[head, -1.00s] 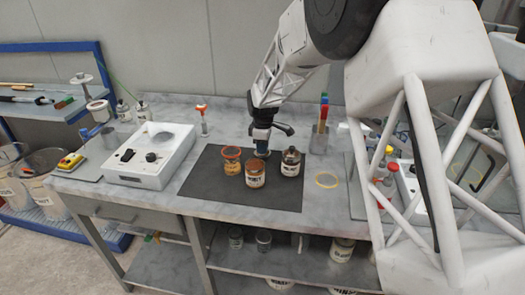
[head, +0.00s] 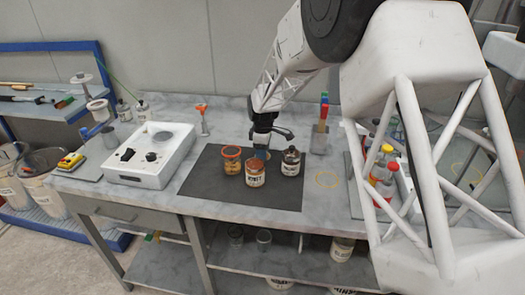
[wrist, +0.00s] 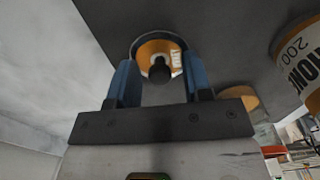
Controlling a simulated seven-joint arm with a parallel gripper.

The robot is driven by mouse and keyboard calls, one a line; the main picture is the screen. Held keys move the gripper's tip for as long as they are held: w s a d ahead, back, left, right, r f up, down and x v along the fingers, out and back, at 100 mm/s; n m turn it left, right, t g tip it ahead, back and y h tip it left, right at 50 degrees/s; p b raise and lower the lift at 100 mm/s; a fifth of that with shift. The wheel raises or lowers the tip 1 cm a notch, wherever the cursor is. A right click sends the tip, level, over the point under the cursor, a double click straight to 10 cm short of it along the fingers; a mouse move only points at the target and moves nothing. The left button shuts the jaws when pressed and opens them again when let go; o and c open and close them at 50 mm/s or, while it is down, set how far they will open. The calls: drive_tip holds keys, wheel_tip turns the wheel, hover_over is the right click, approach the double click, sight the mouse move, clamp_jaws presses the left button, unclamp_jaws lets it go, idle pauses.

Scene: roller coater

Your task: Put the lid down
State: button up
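My gripper (head: 261,148) is over the dark mat, behind the labelled middle jar (head: 254,178). In the wrist view its two blue fingers (wrist: 160,80) stand apart. A round lid with a black knob (wrist: 159,70) shows between and beyond them, with orange inside its dark rim. Gaps show on both sides of the knob, and the fingers do not appear closed on it. What lies under the lid is hidden. An orange-rimmed jar (head: 231,163) stands at left on the mat, and a dark-topped jar (head: 291,163) at right. A labelled jar (wrist: 302,68) fills the wrist view's upper right.
The dark mat (head: 220,192) is clear in front of the jars. A white device (head: 150,155) stands at left. A holder with coloured sticks (head: 320,140) stands behind, and bottles (head: 383,165) are at right.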

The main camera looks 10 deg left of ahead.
wheel_tip(320, 180, up, 12)
drive_tip(key=shift+r, duration=0.15)
idle(0.7)
idle(0.6)
drive_tip(key=shift+d, duration=0.1)
drive_tip(key=s+d+r+m+t, duration=0.1)
drive_tip(key=s+d+r+m, duration=0.4)
drive_tip(key=s+d, duration=0.5)
drive_tip(key=s+d+r+m, duration=0.3)
drive_tip(key=s+d+r, duration=0.4)
drive_tip(key=s+d, duration=0.35)
drive_tip(key=s+d+f+m, duration=0.2)
drive_tip(key=s+d+m, duration=0.3)
drive_tip(key=s, duration=0.8)
drive_tip(key=s+d+f+m+t, duration=0.1)
drive_tip(key=s+d+m, duration=0.4)
drive_tip(key=s, duration=0.9)
drive_tip(key=d+f, duration=0.1)
drive_tip(key=d, duration=0.1)
drive_tip(key=shift+d+t, duration=0.3)
drive_tip(key=shift+d, duration=0.1)
